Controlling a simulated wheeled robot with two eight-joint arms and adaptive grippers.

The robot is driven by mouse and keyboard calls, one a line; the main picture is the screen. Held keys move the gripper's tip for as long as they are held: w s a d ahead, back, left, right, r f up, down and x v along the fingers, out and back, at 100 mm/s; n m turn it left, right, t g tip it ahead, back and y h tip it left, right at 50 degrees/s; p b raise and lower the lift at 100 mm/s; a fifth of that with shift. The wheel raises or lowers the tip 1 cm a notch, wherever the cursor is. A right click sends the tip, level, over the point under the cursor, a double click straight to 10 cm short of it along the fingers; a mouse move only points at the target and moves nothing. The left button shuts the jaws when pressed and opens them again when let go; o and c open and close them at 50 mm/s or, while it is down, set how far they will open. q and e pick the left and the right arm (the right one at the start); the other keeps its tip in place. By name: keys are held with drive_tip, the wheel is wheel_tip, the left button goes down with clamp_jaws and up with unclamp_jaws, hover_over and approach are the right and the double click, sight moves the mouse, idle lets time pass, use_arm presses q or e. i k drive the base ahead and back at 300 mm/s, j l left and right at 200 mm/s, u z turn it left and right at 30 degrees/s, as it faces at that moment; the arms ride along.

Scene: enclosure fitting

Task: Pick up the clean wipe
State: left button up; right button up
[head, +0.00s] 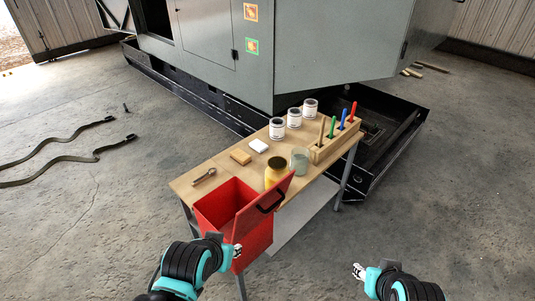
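A small white folded square, which looks like the clean wipe (258,146), lies flat on the wooden table (208,166), between a tan block and the cans. My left gripper (238,250) is at the front of the red bin, below and left of the wipe in the picture and well apart from it. My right gripper (358,271) is over the floor at the lower right, clear of the table. Nothing shows held in either gripper. Their fingers are too small to tell open from shut.
A yellow jar (275,172), a pale glass jar (300,160), a tan block (240,156), a wrench (204,176), several cans (277,128) and a wooden tool rack (335,141) share the tabletop.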

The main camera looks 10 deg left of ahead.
sight(256, 145)
drive_tip(key=i+l, duration=0.2)
drive_tip(key=l, duration=0.15)
drive_tip(key=i+l, duration=0.25)
drive_tip(key=i+l+u, duration=0.1)
drive_tip(key=l, duration=0.35)
drive_tip(key=i+l, duration=0.3)
drive_tip(key=i+j, duration=0.1)
drive_tip(key=i, duration=0.3)
drive_tip(key=i+j+u, duration=0.15)
drive_tip(key=i, duration=0.2)
